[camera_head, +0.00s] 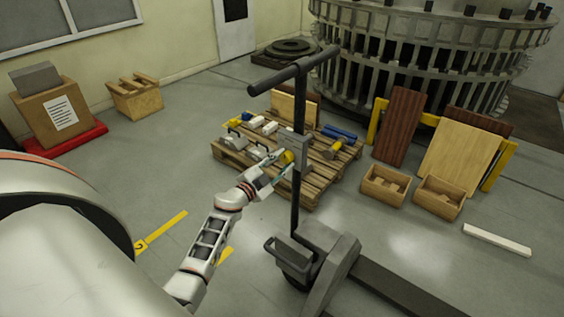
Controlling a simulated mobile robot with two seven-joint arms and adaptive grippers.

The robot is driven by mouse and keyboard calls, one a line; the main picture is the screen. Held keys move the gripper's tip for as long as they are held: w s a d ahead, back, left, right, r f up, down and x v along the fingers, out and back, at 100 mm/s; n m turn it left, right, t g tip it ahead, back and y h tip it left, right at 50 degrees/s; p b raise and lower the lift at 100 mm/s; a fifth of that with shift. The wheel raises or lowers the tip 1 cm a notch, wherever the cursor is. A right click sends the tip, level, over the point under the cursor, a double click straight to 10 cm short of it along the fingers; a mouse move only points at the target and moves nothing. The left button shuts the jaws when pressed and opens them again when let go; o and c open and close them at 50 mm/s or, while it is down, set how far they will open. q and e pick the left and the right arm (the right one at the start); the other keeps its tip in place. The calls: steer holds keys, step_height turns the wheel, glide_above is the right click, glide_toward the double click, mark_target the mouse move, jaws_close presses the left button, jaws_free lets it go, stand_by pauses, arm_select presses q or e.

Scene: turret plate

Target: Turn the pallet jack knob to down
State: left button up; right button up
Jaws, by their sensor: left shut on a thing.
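The pallet jack stands right of centre, with a dark T-shaped handle (299,75) on an upright post and a grey base (318,262). A grey box (297,146) is fixed partway up the post. A small yellow knob (288,157) shows at the lower left of this box. My left gripper (285,163) reaches in from the lower left, with its fingers at the knob and shut on it. The fingers partly cover the knob, and its setting is too small to read. My right gripper is not in view.
Behind the post, a wooden pallet (236,159) holds several tools and parts. Two open wooden crates (385,186) stand to its right, near leaning boards (398,125). A cardboard box (50,117) sits on a red base at left.

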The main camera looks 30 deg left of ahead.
arm_select(q)
steer(key=m, duration=0.4)
steer(key=shift+f+b, duration=0.1)
steer(key=shift+b, duration=0.25)
steer(key=m+b, duration=0.1)
steer(key=m, duration=0.4)
steer(key=shift+m+b, duration=0.3)
steer(key=shift+b, duration=0.05)
steer(key=o, duration=1.1)
steer(key=shift+s, duration=0.1)
steer(key=s, duration=1.2)
steer(key=shift+a, duration=0.45)
steer(key=shift+w, duration=0.1)
